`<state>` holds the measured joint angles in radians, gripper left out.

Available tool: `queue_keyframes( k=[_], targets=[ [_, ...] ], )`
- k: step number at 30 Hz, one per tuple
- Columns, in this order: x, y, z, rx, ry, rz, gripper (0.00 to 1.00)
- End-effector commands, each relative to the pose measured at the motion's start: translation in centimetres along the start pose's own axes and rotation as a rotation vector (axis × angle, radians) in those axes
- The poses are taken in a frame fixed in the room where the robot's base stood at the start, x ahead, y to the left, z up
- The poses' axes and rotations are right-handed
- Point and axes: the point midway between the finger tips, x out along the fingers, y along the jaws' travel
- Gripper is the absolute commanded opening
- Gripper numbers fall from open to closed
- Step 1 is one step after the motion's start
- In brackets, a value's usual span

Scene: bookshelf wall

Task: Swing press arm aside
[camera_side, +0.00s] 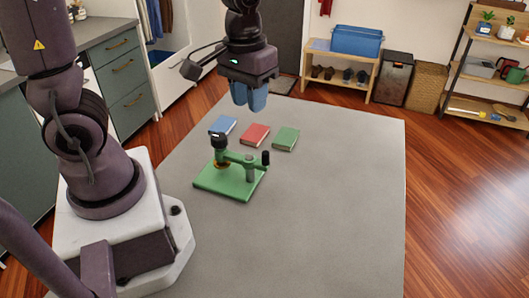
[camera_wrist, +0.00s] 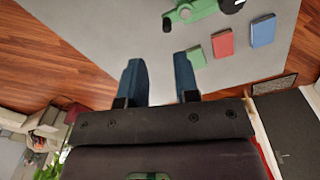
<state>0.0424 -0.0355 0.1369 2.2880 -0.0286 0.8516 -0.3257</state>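The green press (camera_side: 226,183) stands on the grey table (camera_side: 320,225), with a flat base plate, a post and a horizontal press arm (camera_side: 240,159). A dark knob (camera_side: 218,141) tops the left end of the arm, and a dark upright handle (camera_side: 266,158) is at its right end. The arm lies across the base. In the wrist view the press (camera_wrist: 198,10) is cut off by the top edge. My gripper (camera_side: 249,107) hangs above and behind the press, apart from it. Its blue fingers (camera_wrist: 158,62) are spread with nothing between them.
Blue (camera_side: 222,125), red (camera_side: 255,135) and green (camera_side: 286,139) books lie flat in a row behind the press, close to it. The table's front and right areas are clear. Shelves and a bin stand beyond the table.

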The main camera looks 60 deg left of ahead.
Motion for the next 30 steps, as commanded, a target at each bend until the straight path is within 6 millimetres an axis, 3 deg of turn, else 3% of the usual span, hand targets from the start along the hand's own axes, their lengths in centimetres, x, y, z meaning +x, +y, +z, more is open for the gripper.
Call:
queue_keyframes(
  k=[1,5,10,17,30],
  targets=[
    [1.4,-0.1,-0.9,-0.084,-0.032,-0.022,0.29],
    [3.8,-0.4,-3.0,-0.312,-0.057,-0.06,0.29],
    [3.5,-0.2,-4.5,-0.519,-0.018,-0.046,0.29],
    [4.8,-0.2,-4.4,-0.578,-0.018,-0.046,0.29],
    [13.4,-0.6,-4.1,-0.576,-0.021,-0.047,0.29]
  ],
)
